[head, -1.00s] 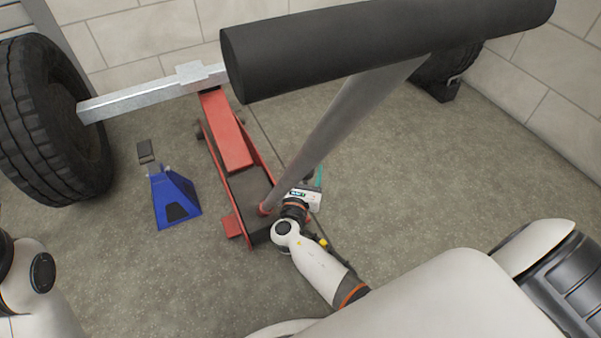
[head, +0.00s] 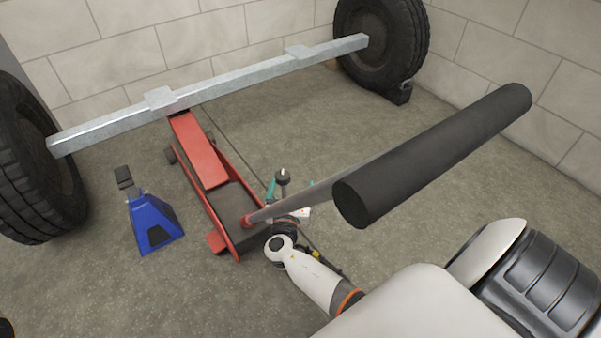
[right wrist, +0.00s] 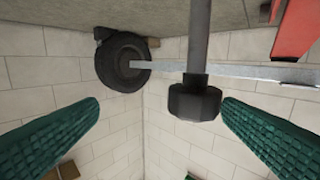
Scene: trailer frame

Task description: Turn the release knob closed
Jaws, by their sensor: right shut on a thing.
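The red floor jack (head: 205,160) stands under the silver axle beam, its long grey handle leaning to the right with a thick black grip (head: 430,155). My right gripper (head: 284,187) is near the handle's foot, its green fingers pointing up. The dark release knob (head: 283,177) shows at these fingers, and my right gripper is shut on it. In the right wrist view the knob (right wrist: 195,101) on its grey shaft appears between the green fingers; their contact with it is not clear there. My left gripper is out of view.
A blue jack stand (head: 152,222) stands left of the jack. The axle beam (head: 215,82) runs between a left tyre (head: 30,165) and a right tyre (head: 385,45) with a chock. Block walls close the back and right. Floor right of the jack is clear.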

